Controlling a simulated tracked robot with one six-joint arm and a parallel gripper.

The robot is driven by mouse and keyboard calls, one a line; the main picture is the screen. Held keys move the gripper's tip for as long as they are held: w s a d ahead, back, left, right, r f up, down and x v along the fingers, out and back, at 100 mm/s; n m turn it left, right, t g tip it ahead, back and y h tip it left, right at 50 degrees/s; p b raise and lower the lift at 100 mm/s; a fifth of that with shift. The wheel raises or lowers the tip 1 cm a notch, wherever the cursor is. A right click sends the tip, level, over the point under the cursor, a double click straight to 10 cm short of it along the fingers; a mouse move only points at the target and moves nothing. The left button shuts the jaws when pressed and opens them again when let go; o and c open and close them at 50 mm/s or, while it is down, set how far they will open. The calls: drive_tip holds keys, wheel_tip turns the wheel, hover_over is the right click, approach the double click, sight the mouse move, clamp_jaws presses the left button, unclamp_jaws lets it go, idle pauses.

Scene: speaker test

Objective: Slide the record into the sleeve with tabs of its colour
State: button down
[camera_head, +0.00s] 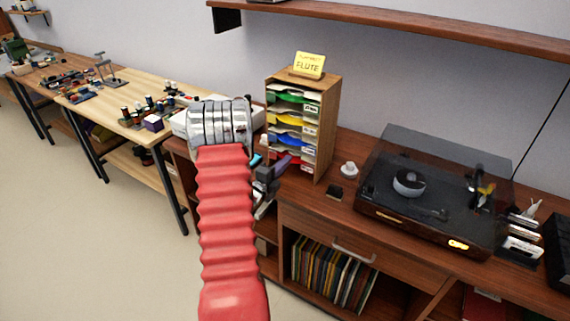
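A wooden rack (327,112) stands on the brown cabinet, with several stacked slots. A yellow sign (309,65) reading "FLUTE" stands on top. My gripper (273,174) is in front of and below the rack, partly hidden behind my red arm; dark, purple and cyan parts show there. I cannot tell whether it holds anything. No loose record can be made out with certainty.
A turntable (395,217) with a clear dark lid and a silver disc stands right of the rack. A small white knob-like object (348,169) and a black block (335,192) lie between them. Records (330,275) fill the cabinet below. A shelf (420,27) overhangs the turntable.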

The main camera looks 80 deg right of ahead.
idle(0.3)
drive_tip(key=c, duration=2)
unclamp_jaws()
drive_tip(key=shift+c, duration=0.6)
drive_tip(key=shift+w, duration=0.1)
drive_tip(key=shift+a, duration=0.15)
drive_tip(key=shift+v, duration=3.4)
drive_tip(key=shift+w, duration=0.1)
